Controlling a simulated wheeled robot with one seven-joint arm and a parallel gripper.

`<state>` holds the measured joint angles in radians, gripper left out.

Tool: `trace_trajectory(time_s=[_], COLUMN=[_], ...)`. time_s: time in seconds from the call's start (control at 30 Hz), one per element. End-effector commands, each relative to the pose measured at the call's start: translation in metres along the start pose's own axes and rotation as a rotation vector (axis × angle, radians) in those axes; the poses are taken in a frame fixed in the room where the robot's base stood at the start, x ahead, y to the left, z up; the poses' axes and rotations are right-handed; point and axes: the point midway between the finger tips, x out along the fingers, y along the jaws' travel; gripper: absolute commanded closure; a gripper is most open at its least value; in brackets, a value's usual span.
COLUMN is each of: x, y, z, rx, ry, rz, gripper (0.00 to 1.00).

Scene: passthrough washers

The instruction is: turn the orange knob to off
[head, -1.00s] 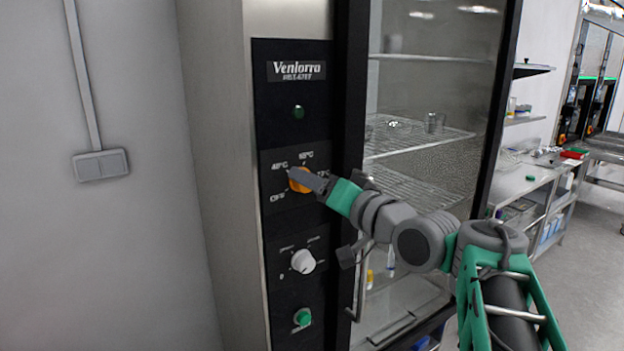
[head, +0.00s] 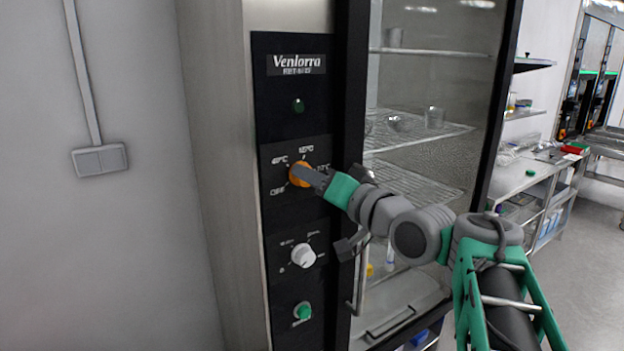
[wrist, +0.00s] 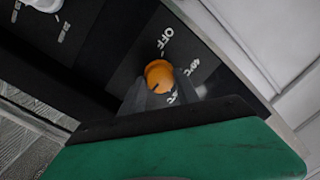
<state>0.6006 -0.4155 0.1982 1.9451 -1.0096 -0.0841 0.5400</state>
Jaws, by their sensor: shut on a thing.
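The orange knob (head: 297,180) sits on the black control panel of a tall cabinet, with OFF at its lower left and temperature labels above and to the right. My gripper (head: 306,174) reaches it from the right, and its grey fingers are shut on the knob and cover part of it. In the wrist view the knob (wrist: 158,73) shows between the fingertips of my gripper (wrist: 161,90). The OFF label (wrist: 168,36) lies beyond the knob there. A small dark mark shows on the knob's near side, facing away from OFF.
Below are a white knob (head: 303,256) and a green button (head: 302,311). A wall switch (head: 99,160) is at left.

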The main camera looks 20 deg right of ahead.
Motion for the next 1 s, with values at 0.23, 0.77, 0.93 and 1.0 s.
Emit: trace_trajectory(time_s=[0.23,0.77,0.93,1.0], x=[0.0,0.0001,0.0002,0.0004], y=[0.0005,0.003,0.0024,0.0023], z=[0.0009,0.0051,0.0051,0.0051], rx=[-0.01,-0.305,-0.465,-0.53], ry=[-0.001,-0.019,-0.031,-0.036], rz=[0.0,0.015,0.024,0.028], gripper=[1.0,1.0,1.0,1.0])
